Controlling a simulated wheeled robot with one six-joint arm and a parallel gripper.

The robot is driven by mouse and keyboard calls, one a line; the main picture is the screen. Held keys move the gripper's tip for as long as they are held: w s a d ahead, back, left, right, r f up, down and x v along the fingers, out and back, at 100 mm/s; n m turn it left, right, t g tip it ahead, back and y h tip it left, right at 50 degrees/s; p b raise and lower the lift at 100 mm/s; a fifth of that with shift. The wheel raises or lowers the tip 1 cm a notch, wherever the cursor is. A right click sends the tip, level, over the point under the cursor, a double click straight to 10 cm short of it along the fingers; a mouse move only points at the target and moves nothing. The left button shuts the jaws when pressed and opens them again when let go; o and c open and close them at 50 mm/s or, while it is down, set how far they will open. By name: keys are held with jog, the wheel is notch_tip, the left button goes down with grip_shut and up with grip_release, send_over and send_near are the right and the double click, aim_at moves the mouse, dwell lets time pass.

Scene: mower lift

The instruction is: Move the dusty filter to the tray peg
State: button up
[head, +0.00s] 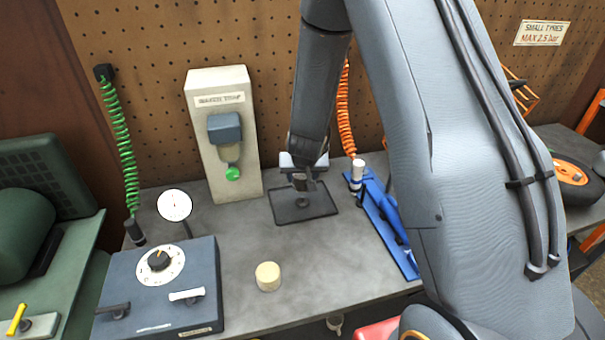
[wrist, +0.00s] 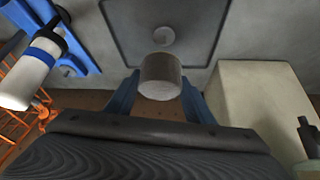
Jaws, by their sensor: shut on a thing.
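My gripper (head: 304,168) is over the dark flat tray (head: 322,211) at the back of the bench. In the wrist view its blue fingers (wrist: 158,98) are on either side of a grey-brown cylinder, the dusty filter (wrist: 160,77), and are shut on it. The tray also shows in the wrist view (wrist: 200,32). The filter seems held above the tray, beside the peg in this view; the exact height is unclear. In the head view the gripper mostly hides the filter.
A cream cylinder (head: 268,276) stands at the bench front. A beige water-trap box (head: 227,150) stands left of the tray. A grey dial box (head: 163,285) is front left. The middle bench is clear.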

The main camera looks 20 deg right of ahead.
aim_at(302, 198)
jog(key=shift+f+b, duration=2.65)
jog(key=shift+b, duration=0.2)
jog(key=shift+f, duration=0.15)
jog(key=shift+s, duration=0.1)
jog(key=shift+f+b, duration=0.3)
jog(key=shift+f, duration=0.3)
jog(key=o, duration=0.8)
jog(key=shift+r, duration=0.15)
jog(key=p+v, duration=0.8)
jog(key=v, duration=0.3)
jog(key=shift+p, duration=0.35)
